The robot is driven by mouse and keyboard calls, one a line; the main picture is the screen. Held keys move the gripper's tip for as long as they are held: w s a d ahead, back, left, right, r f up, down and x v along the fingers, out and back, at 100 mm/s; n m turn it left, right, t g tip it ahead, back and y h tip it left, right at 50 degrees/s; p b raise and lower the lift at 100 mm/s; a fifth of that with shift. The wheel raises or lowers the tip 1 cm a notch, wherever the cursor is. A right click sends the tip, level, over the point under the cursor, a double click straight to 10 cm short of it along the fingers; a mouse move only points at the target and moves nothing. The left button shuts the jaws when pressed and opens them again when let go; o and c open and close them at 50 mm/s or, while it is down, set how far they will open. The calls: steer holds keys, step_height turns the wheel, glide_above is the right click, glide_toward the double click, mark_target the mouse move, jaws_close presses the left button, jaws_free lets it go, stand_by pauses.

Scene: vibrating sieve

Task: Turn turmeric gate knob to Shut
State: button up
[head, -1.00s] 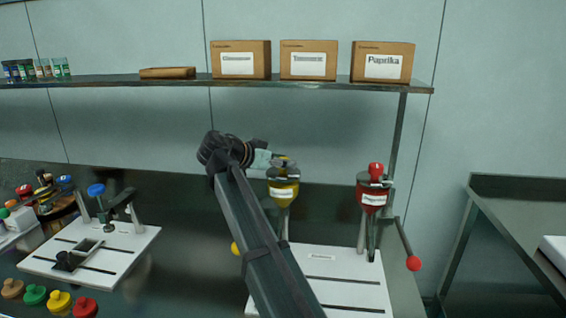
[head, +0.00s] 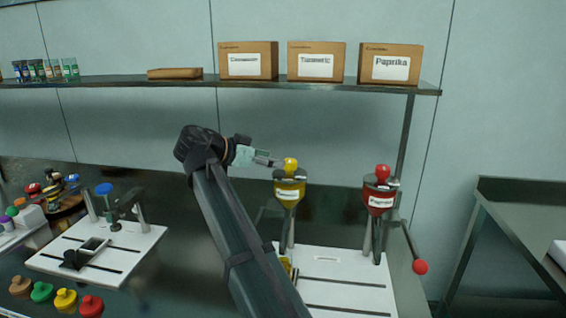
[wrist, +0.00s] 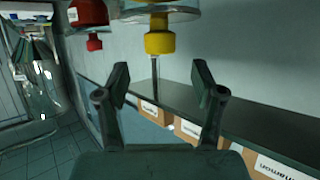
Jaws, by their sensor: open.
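The turmeric hopper (head: 289,189) is a yellow funnel with a white label, on a stand over a white board. Its yellow knob (head: 290,165) sits on top and also shows in the wrist view (wrist: 160,36), which looks upside down. My gripper (head: 275,161) is just left of this knob, at about its height. In the wrist view my gripper (wrist: 160,82) is open, with nothing between its fingers. The yellow knob lies beyond the fingertips, centred on the gap. No gate marking is readable.
A red paprika hopper (head: 379,194) with a red knob stands to the right, with a red-ended lever (head: 420,267) beside it. A shelf (head: 330,87) with labelled boxes runs above. A second white board (head: 95,252) lies to the left.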

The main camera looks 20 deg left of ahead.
steer(key=shift+v, duration=2.35)
